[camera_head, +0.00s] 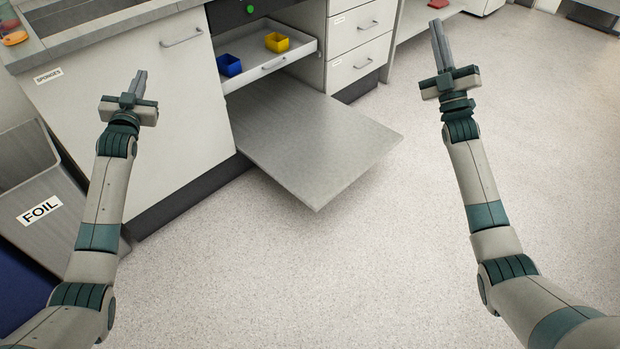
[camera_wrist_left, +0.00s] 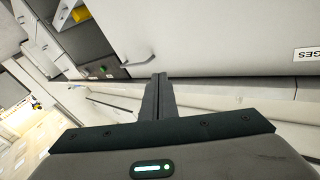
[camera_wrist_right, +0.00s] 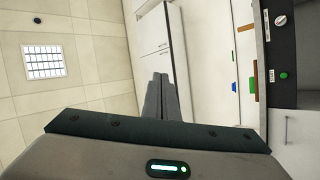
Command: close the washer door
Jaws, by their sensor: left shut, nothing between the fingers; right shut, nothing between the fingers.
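The washer door (camera_head: 315,150) is a flat grey panel. In the head view it is folded down, open, and sticks out over the floor below the washer's opening. A pulled-out white rack (camera_head: 262,72) is above it, holding a blue bin (camera_head: 229,65) and a yellow bin (camera_head: 277,42). My left gripper (camera_head: 138,82) is shut and empty, in front of the white cabinet left of the door. It also shows in the left wrist view (camera_wrist_left: 158,82). My right gripper (camera_head: 438,35) is shut and empty, over the floor right of the door. It also shows in the right wrist view (camera_wrist_right: 162,85).
A white cabinet labelled SPONGES (camera_head: 140,100) stands left of the washer, and white drawers (camera_head: 358,45) stand right of it. A grey bin labelled FOIL (camera_head: 45,200) is at the left edge. The floor (camera_head: 300,270) in front of the door is clear.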

